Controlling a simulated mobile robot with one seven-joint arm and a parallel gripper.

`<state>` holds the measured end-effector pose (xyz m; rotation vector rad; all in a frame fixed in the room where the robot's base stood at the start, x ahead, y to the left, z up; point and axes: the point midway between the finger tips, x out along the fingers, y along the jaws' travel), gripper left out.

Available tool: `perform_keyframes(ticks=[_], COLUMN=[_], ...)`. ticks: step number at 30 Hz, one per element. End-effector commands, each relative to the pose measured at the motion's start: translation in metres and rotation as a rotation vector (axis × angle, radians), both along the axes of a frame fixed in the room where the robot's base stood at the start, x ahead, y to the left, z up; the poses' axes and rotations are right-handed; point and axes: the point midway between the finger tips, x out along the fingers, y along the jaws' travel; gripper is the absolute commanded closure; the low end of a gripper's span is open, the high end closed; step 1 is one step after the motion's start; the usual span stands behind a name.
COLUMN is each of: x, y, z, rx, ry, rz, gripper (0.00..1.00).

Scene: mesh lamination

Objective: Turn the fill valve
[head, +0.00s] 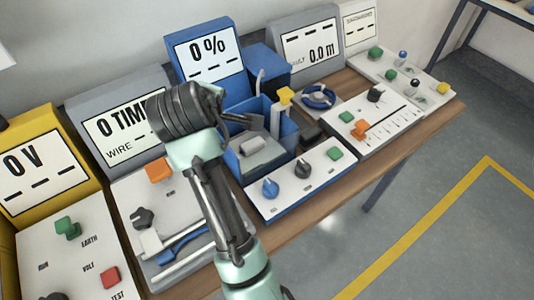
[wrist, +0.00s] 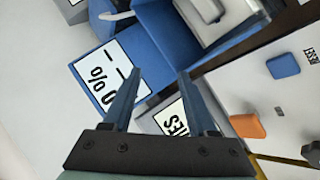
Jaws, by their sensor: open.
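A blue station shows "0 %" on its display (head: 208,55), with an open blue tank (head: 285,130) in front. A yellow handle (head: 285,96) stands at the tank's back right edge. The white panel in front carries a blue knob (head: 270,188), a dark knob (head: 303,168) and a green button (head: 335,153). No readable label tells which is the fill valve. My gripper (head: 258,121) is open and empty, over the tank's left side. In the wrist view my gripper (wrist: 160,75) has its fingers apart, in front of the "0 %" display (wrist: 110,75).
The "0 TIMES" station (head: 125,120), with an orange button (head: 158,170) and a blue lever (head: 182,247), stands to the left. A yellow "0 V" station (head: 45,165) is further left. More panels stand right on the wooden bench (head: 395,160). The floor in front is clear.

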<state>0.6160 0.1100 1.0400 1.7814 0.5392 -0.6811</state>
Motion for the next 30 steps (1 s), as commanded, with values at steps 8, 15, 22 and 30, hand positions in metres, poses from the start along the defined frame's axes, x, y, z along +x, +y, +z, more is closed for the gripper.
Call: perform_keyframes(ticks=[8, 15, 22, 30], x=[-0.045, -0.091, -0.111, -0.110], y=[-0.017, -0.041, -0.053, -0.066], z=[-0.001, 0.002, 0.001, -0.030], rx=[-0.329, -0.540, -0.616, -0.618], ry=[0.382, 0.674, 0.792, 0.801], rz=[0.148, 0.272, 0.326, 0.325], gripper=[0.42, 0.42, 0.42, 0.42])
